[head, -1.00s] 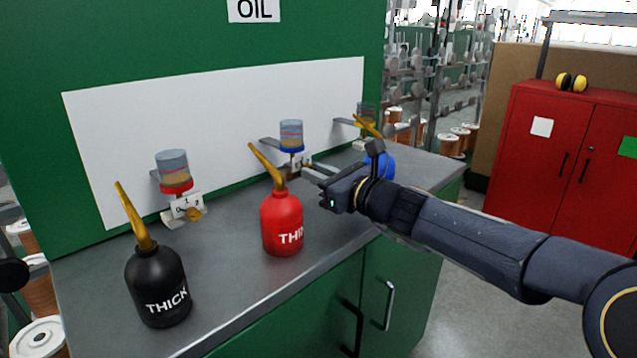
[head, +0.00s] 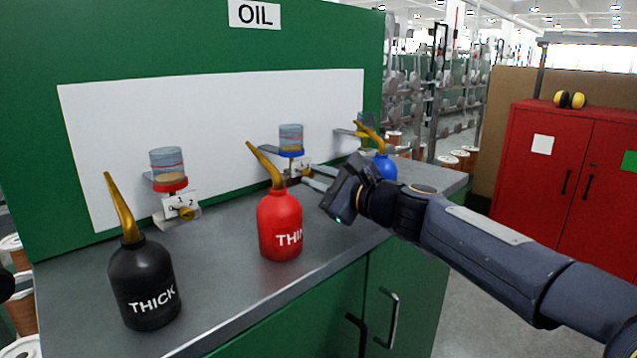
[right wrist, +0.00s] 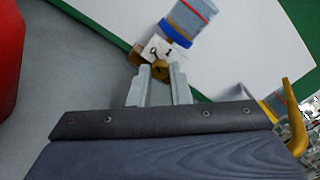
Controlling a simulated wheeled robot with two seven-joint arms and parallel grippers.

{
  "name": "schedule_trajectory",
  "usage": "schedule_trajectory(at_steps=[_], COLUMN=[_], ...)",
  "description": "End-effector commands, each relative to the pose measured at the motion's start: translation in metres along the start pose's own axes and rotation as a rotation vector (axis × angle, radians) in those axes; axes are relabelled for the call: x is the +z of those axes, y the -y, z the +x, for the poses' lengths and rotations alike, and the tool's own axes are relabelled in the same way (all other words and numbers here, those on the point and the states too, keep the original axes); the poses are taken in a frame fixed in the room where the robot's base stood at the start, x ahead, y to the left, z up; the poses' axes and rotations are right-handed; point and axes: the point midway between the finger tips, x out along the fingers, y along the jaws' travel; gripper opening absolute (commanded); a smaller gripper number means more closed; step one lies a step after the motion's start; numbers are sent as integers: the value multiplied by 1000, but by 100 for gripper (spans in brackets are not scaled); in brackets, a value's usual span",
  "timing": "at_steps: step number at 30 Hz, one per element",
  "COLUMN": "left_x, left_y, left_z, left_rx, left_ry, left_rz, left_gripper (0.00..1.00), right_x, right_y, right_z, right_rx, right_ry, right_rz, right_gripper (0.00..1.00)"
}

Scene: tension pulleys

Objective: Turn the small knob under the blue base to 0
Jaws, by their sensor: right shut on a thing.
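The oiler with the blue base (head: 291,154) is the middle one on the white wall panel, a clear cup on a blue ring. It also shows in the right wrist view (right wrist: 178,34). My left gripper is not in view.
A red THIN oil can (head: 281,226) stands just left of my right gripper. A black THICK can (head: 145,285) stands before the red-based oiler (head: 170,183). A blue can (head: 384,166) stands behind my right wrist. The grey bench top (head: 225,253) is clear between the cans.

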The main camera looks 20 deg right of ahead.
Motion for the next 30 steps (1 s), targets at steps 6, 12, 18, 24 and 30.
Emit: schedule_trajectory(at_steps=[6, 12, 18, 24, 30], left_x=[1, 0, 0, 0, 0], left_y=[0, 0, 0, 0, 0], left_z=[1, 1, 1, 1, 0], left_rx=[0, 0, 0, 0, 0], left_ry=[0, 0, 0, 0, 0], left_rz=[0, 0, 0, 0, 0], left_gripper=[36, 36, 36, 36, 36], right_x=[-1, -1, -1, 0, 0], right_y=[-1, -1, -1, 0, 1], right_z=[0, 0, 0, 0, -5], right_rx=[1, 2, 1, 1, -1], right_ry=[-1, -1, -1, -1, -1], right_rz=[-16, -16, -15, -15, -15], right_gripper=[0, 0, 33, 39, 39])
